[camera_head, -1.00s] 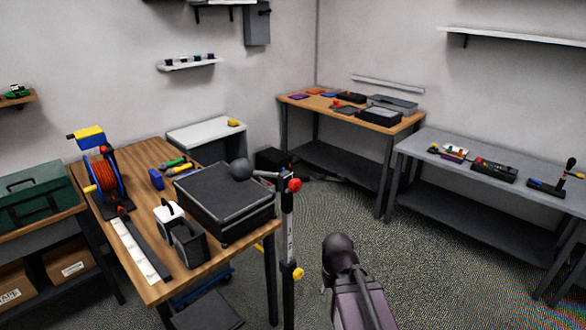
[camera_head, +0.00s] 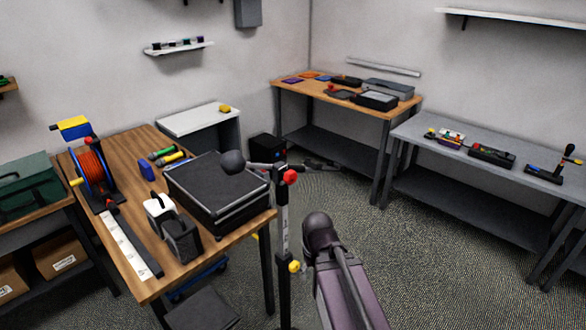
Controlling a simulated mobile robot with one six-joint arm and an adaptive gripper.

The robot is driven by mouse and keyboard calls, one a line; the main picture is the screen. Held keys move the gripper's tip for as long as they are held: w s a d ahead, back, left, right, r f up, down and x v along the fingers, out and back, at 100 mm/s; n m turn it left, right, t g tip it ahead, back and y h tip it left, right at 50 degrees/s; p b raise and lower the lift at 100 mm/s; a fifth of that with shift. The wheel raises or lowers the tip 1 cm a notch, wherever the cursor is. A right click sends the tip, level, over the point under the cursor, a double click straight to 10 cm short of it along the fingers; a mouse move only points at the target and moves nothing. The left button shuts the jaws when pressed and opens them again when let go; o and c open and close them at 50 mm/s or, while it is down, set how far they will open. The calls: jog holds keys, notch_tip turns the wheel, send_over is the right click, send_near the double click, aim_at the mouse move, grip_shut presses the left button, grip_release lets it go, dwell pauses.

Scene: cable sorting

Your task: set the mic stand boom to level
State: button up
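The mic stand has a thin upright post (camera_head: 283,220) in front of the wooden table's right edge. Its short boom (camera_head: 262,167) runs left from a red knob (camera_head: 290,176) to a dark grey ball-shaped head (camera_head: 233,162). The head sits slightly higher in the picture than the knob, in front of a black case; I cannot tell the boom's exact tilt. A yellow knob (camera_head: 294,266) is lower on the post. My purple arm with a dark joint is just right of the post. My gripper is not in view.
The wooden table (camera_head: 140,280) holds a cable reel (camera_head: 90,165), the black case (camera_head: 215,185) and hand tools. A grey bench (camera_head: 455,165) stands at right and another wooden bench (camera_head: 345,104) at the back. Dark items lie on the floor behind the post. Floor right of my arm is clear.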

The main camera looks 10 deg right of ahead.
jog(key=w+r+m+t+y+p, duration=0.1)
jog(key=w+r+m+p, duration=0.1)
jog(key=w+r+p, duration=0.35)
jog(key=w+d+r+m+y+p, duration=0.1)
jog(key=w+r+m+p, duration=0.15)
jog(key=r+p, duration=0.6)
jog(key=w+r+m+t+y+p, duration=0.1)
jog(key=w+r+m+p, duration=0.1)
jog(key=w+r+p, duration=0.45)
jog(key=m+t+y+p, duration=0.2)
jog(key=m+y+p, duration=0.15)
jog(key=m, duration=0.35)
send_near(295, 166)
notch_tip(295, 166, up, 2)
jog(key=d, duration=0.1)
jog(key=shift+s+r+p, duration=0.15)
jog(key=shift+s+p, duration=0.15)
jog(key=shift+p, duration=0.1)
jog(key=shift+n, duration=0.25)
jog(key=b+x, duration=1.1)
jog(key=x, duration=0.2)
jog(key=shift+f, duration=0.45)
